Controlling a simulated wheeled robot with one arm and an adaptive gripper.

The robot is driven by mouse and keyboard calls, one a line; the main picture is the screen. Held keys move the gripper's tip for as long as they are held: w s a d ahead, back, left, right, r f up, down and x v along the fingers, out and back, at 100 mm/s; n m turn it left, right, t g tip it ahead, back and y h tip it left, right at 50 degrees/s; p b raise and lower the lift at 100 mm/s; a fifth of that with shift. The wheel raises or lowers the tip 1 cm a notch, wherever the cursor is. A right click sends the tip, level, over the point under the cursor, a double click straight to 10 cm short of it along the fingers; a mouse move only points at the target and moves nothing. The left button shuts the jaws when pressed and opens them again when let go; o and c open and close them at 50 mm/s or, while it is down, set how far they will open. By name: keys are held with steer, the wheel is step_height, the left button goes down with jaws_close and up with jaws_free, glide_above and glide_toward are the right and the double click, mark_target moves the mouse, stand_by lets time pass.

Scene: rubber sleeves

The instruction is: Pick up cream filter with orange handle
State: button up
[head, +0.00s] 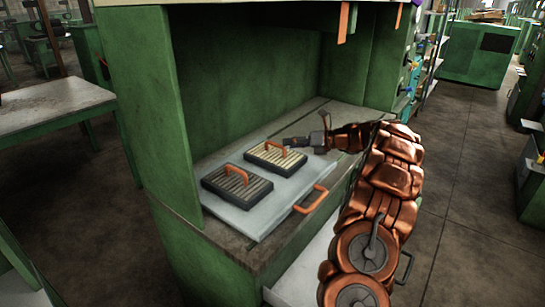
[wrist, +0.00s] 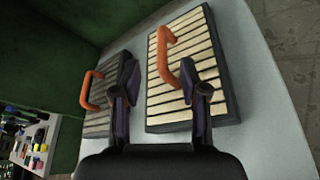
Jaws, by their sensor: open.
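The cream filter (head: 285,163) is a dark-framed block with cream slats and an orange handle (head: 268,146). It lies flat on a grey board and fills the right of the wrist view (wrist: 212,45). My gripper (head: 294,142) is open and empty, at the filter's right side in the head view. In the wrist view my fingers (wrist: 160,72) are spread, with part of the handle (wrist: 164,54) showing between their tips. The right finger overlaps the slats in the picture. I cannot tell whether either finger touches the handle.
A second, darker filter (head: 256,190) with an orange handle lies beside it, at left in the wrist view (wrist: 98,122). The grey board (head: 255,222) has an orange handle (head: 311,201) at its front. Green cabinet walls (head: 245,75) enclose the bench at the back and left.

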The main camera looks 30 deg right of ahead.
mark_target(274, 144)
steer(key=shift+x, duration=1.2)
steer(key=shift+p+x, duration=0.45)
steer(key=shift+x, duration=2.25)
steer(key=shift+w+d, duration=0.15)
jaws_close()
